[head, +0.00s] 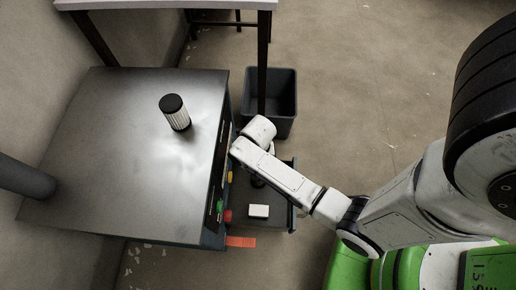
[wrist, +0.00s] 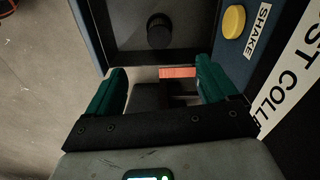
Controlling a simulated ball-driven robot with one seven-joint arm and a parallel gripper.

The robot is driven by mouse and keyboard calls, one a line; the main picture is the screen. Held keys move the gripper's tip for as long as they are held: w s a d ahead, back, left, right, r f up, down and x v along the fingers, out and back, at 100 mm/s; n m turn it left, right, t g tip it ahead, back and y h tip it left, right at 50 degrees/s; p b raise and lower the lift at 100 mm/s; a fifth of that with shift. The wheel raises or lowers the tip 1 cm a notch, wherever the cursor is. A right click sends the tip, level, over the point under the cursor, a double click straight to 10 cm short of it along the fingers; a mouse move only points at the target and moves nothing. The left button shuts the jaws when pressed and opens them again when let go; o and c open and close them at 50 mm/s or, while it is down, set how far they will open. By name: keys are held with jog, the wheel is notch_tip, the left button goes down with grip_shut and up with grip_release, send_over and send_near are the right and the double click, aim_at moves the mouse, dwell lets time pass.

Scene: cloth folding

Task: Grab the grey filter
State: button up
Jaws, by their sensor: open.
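A cylinder with a black cap and a pale, ribbed body, which looks like the filter (head: 180,119), stands upright on top of the grey metal cabinet (head: 110,150) in the head view. It does not clearly show in the wrist view. My gripper (wrist: 160,84) is open, with its two green fingers wide apart and nothing between them. In the head view my arm reaches down to the right side of the cabinet, well below and right of the cylinder, and hides most of the gripper.
A pulled-out dark drawer (head: 276,221) holds a white block (head: 258,211). The cabinet's side has a yellow button (wrist: 233,21) marked SHAKE. A black round knob-like part (wrist: 159,31) sits beyond my fingers. A dark bin (head: 285,118) and a table (head: 170,4) stand behind.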

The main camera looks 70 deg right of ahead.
jog(key=f+m+b, duration=0.1)
jog(key=f, duration=0.2)
jog(key=d+f+m+b, duration=0.1)
jog(key=f+b, duration=0.1)
jog(key=f, duration=0.2)
jog(key=w+f+m+b, duration=0.1)
jog(key=f, duration=0.2)
jog(key=shift+d+f+m, duration=0.3)
jog(key=shift+d, duration=0.05)
notch_tip(320, 180, down, 6)
jog(key=b, duration=0.3)
jog(key=shift+s+r, duration=0.1)
jog(key=shift+r, duration=0.15)
jog(key=shift+d+f+b, duration=0.15)
jog(key=shift+f+b, duration=1)
jog(key=shift+f, duration=0.25)
jog(key=shift+d+f+b, duration=0.1)
jog(key=shift+f+b, duration=1.05)
jog(key=shift+f, duration=0.25)
jog(key=c, duration=1.1)
